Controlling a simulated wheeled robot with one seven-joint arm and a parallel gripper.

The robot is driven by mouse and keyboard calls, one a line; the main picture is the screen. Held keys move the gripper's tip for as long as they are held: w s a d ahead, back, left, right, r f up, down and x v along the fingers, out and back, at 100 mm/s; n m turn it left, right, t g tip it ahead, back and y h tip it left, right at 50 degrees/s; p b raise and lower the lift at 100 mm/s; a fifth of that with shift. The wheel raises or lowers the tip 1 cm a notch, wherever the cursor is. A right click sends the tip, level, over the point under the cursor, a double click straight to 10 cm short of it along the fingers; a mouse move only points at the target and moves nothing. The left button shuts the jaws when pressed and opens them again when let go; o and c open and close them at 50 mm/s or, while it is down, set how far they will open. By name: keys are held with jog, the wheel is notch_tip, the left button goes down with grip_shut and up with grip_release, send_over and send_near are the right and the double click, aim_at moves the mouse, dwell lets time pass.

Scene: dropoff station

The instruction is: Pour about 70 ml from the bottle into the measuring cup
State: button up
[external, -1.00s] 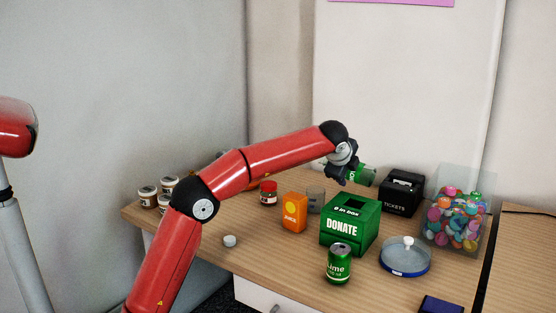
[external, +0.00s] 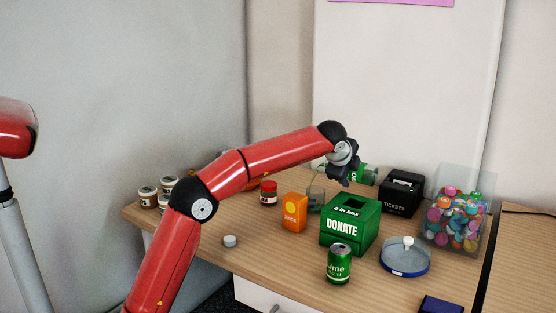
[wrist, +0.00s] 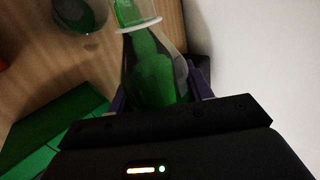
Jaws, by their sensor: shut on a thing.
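The clear bottle of green liquid (external: 362,174) is held nearly sideways above the table, its neck pointing left. My gripper (external: 341,173) is shut around its body; the wrist view shows the bottle (wrist: 153,72) between the fingers, with green liquid in the neck. The clear measuring cup (external: 316,199) stands upright on the table below the neck, apart from it, and looks greenish inside. The cup (wrist: 80,14) is at the top left of the wrist view, cut by the edge. The bottle's mouth is out of the wrist view.
A green donate box (external: 350,226), an orange juice carton (external: 294,211) and a red-lidded jar (external: 268,192) stand near the cup. A black tickets box (external: 402,193) is at right. A white cap (external: 230,241) lies on bare table at front left.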

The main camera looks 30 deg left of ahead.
jog(key=shift+d, duration=0.5)
jog(key=shift+d, duration=0.25)
jog(key=shift+d, duration=0.2)
jog(key=shift+f+n+h, duration=0.1)
jog(key=shift+n+h, duration=0.2)
jog(key=shift+h, duration=0.1)
dwell(1.3)
jog(key=shift+d+r+y, duration=0.2)
jog(key=shift+d+y, duration=0.05)
jog(key=shift+y, duration=0.05)
jog(key=shift+d+r+m+y+p, duration=0.1)
jog(key=shift+r+m+y+p, duration=0.15)
jog(key=shift+m+y, duration=0.65)
jog(key=shift+s+y, duration=0.1)
jog(key=shift+y, duration=0.4)
jog(key=shift+r+p, duration=0.3)
jog(key=shift+p, duration=0.3)
jog(key=shift+a+f+y, duration=0.1)
jog(key=shift+a+y, duration=0.2)
